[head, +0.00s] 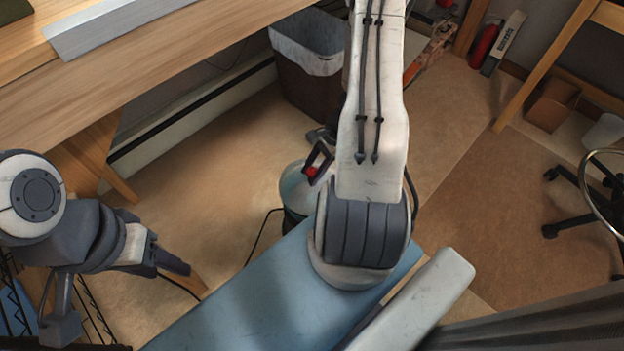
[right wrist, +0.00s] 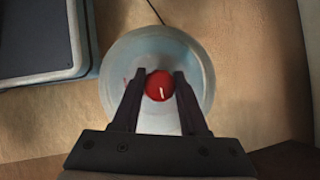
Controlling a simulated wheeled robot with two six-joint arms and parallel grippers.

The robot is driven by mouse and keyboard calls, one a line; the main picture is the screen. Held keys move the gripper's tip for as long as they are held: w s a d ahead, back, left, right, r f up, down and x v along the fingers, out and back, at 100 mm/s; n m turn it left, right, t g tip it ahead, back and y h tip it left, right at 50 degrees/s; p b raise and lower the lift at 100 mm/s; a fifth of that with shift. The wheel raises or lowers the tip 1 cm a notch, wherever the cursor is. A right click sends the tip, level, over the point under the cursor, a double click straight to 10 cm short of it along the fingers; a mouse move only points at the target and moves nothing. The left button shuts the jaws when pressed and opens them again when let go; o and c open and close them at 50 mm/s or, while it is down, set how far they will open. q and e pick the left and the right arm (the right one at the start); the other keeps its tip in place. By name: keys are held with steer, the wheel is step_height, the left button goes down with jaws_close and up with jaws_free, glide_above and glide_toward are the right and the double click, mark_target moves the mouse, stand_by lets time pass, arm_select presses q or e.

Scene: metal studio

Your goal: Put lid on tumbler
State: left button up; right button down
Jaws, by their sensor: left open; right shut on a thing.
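My right gripper (head: 318,163) is shut on a small red knob (head: 311,171). In the right wrist view the red knob (right wrist: 158,85) sits between the two black fingers (right wrist: 160,84). A pale, translucent round piece (right wrist: 190,62) spreads out around and below the knob. It looks like the lid, or the tumbler under it; I cannot tell which. In the head view a pale translucent body (head: 292,187) with a dark lower part stands below the gripper, partly hidden by my right arm. Any gap between lid and tumbler cannot be made out. My left gripper (head: 178,265) is open and empty at the left.
A wooden table (head: 150,65) with a grey metal bar is at the upper left. A bin (head: 308,75) stands behind. The tan floor (head: 200,180) between is mostly clear, with a black cable on it.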

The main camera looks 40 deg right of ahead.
step_height(320, 180, down, 3)
steer(key=shift+f+b, duration=0.2)
steer(key=shift+b, duration=0.45)
steer(key=shift+r, duration=0.1)
steer(key=shift+c, duration=2.2)
jaws_free()
steer(key=p+v, duration=0.6)
steer(key=v, duration=0.6)
